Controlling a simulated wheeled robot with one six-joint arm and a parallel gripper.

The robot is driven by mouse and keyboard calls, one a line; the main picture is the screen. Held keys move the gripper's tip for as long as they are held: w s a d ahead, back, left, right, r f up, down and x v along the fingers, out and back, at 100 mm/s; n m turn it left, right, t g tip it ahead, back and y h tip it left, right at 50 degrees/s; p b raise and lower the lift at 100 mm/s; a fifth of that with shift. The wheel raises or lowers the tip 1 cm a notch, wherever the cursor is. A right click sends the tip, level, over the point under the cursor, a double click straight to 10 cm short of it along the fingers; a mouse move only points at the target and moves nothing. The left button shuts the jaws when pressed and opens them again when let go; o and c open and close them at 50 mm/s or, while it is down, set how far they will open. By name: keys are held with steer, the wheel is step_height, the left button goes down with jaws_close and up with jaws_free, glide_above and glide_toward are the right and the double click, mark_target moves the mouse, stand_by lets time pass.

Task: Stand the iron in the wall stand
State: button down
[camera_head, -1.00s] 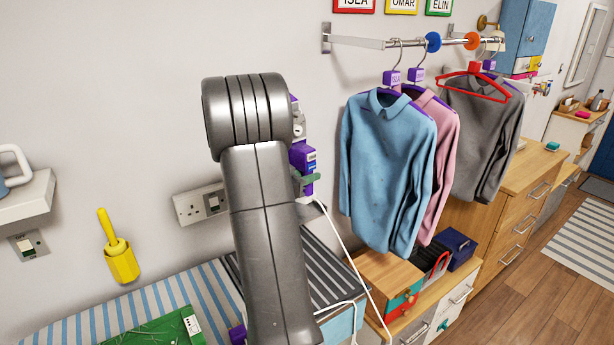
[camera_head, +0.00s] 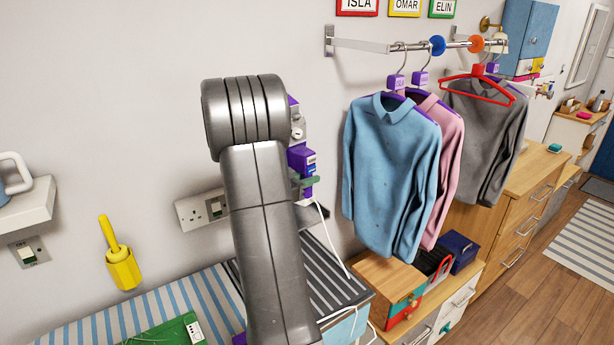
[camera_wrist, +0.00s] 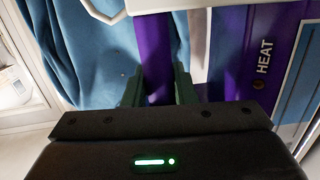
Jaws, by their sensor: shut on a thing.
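My gripper (camera_head: 308,183) is at the end of my raised arm, mostly hidden behind it in the head view. Its dark green fingers (camera_wrist: 158,88) are shut on a purple part of the iron in the wrist view. The iron (camera_head: 300,158) shows as a purple and white body beside my arm, off the surface below. In the wrist view, its purple panel marked HEAT (camera_wrist: 264,68) lies right of the fingers. A white cord (camera_head: 331,240) hangs below it. I cannot make out the wall stand for certain; my arm covers part of the wall.
A striped board (camera_head: 150,303) lies below, with a dark ribbed rack (camera_head: 330,268) and a green box (camera_head: 170,331). Shirts (camera_head: 390,170) hang close on the right. A wall socket (camera_head: 190,213), yellow brush holder (camera_head: 122,268) and white shelf (camera_head: 28,203) are left.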

mark_target(307, 197)
steer(key=shift+f+b, duration=1.3)
steer(key=shift+f, duration=1.4)
steer(key=shift+f, duration=0.6)
steer(key=c, duration=1.1)
jaws_free()
steer(key=shift+r, duration=0.1)
steer(key=shift+s+f, duration=0.1)
steer(key=shift+f, duration=0.1)
steer(key=b+v, duration=0.2)
steer(key=v, duration=1.1)
steer(key=shift+s+a, duration=0.2)
steer(key=shift+a, duration=0.1)
